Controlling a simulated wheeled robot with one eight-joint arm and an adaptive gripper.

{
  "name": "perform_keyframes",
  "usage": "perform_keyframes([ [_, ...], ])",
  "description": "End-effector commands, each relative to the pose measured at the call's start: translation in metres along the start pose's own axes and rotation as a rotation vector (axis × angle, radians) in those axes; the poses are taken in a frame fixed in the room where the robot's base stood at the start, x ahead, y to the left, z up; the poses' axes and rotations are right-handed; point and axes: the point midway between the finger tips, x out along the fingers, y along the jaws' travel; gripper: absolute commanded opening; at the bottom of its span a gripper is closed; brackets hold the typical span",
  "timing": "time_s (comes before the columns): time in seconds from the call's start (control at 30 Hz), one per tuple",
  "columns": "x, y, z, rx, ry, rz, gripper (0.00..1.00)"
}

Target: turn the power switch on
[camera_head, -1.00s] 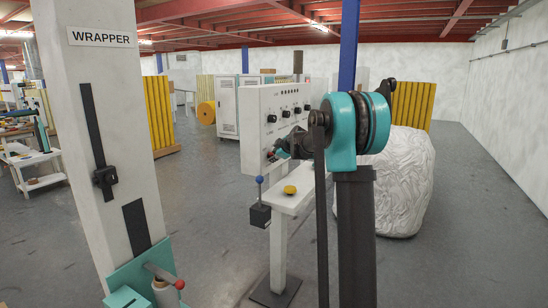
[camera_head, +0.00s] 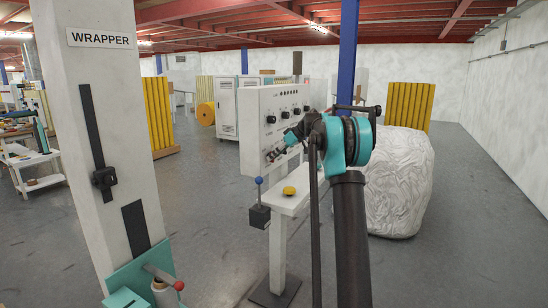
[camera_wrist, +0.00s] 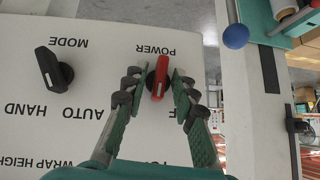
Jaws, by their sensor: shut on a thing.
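The red power switch (camera_wrist: 161,78) is on the white control panel (camera_wrist: 50,110), beside the word POWER, which reads upside down in the wrist view. Its handle stands nearly upright there, tilted slightly. My gripper (camera_wrist: 157,80) is shut on the switch, with one finger on each side. The fingers hide part of the lettering around it. In the head view my gripper (camera_head: 277,153) is at the lower part of the panel (camera_head: 254,105), and the switch itself is too small and covered to make out.
A black MODE knob (camera_wrist: 53,70) is beside the power switch. Below the panel, a white stand (camera_head: 279,245) carries a yellow button (camera_head: 289,190) and a blue-tipped lever (camera_head: 259,181). The WRAPPER column (camera_head: 105,150) stands left; a wrapped white load (camera_head: 402,190) stands right behind my arm.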

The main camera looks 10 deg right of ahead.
Motion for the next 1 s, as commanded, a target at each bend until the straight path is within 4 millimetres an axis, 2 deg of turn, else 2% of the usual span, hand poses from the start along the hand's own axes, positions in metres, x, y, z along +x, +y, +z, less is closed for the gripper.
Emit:
perform_keyframes([
  [0.5, 0.0011, 0.0063, 0.0015, 0.325, 0.000, -0.326, 0.00],
  [1.0, 0.0020, 0.0070, 0.0019, 0.475, 0.000, -0.475, 0.00],
])
